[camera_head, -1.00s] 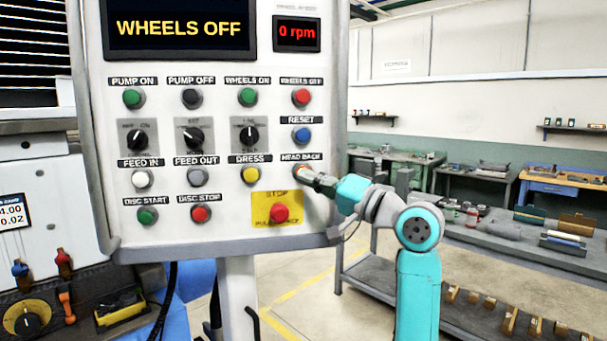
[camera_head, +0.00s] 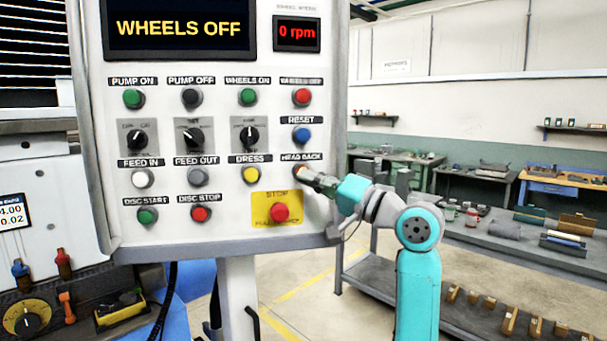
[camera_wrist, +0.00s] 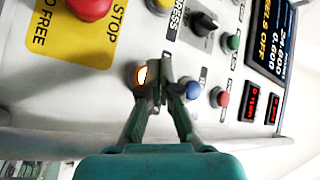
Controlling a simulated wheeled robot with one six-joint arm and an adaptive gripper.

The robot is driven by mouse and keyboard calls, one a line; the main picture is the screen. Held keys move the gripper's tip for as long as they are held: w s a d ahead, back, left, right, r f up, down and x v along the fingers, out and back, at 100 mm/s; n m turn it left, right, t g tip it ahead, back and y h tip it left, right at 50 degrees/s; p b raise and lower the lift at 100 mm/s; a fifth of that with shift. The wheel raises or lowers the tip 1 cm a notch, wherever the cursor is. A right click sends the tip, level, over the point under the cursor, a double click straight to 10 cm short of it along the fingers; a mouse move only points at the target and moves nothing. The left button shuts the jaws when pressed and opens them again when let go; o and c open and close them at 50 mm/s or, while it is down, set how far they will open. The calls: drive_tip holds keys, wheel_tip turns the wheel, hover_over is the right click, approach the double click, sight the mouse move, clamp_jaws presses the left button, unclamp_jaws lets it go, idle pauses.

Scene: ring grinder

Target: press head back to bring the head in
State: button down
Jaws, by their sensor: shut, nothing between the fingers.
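The HEAD BACK button (camera_head: 299,171) sits under its black label at the right side of the white control panel (camera_head: 225,225). My gripper (camera_head: 310,177) is shut and empty, its tips at this button and covering part of it. In the wrist view, the button (camera_wrist: 141,75) glows orange-white beside the closed fingertips (camera_wrist: 158,70). Whether the tips touch or push it in cannot be told. The display (camera_head: 180,28) reads WHEELS OFF and the speed readout (camera_head: 297,33) shows 0 rpm.
The red STOP button (camera_head: 279,212) on its yellow plate is just below and left of my gripper. The blue RESET button (camera_head: 302,135) is just above it. A yellow DRESS button (camera_head: 250,175) is to the left. A grey bench (camera_head: 480,225) stands behind at right.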

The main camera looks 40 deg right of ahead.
drive_tip(key=shift+w+d, duration=0.2)
drive_tip(key=shift+w, duration=0.15)
drive_tip(key=shift+w+d, duration=0.25)
drive_tip(key=shift+w, duration=0.2)
idle(0.9)
drive_tip(key=shift+s, duration=0.1)
drive_tip(key=shift+s+a, duration=0.45)
drive_tip(key=shift+s, duration=0.25)
drive_tip(key=s+a, duration=0.1)
drive_tip(key=s, duration=0.2)
drive_tip(key=s+a, duration=0.1)
drive_tip(key=shift+s+a, duration=0.15)
drive_tip(key=shift+a, duration=0.15)
idle(0.4)
idle(0.7)
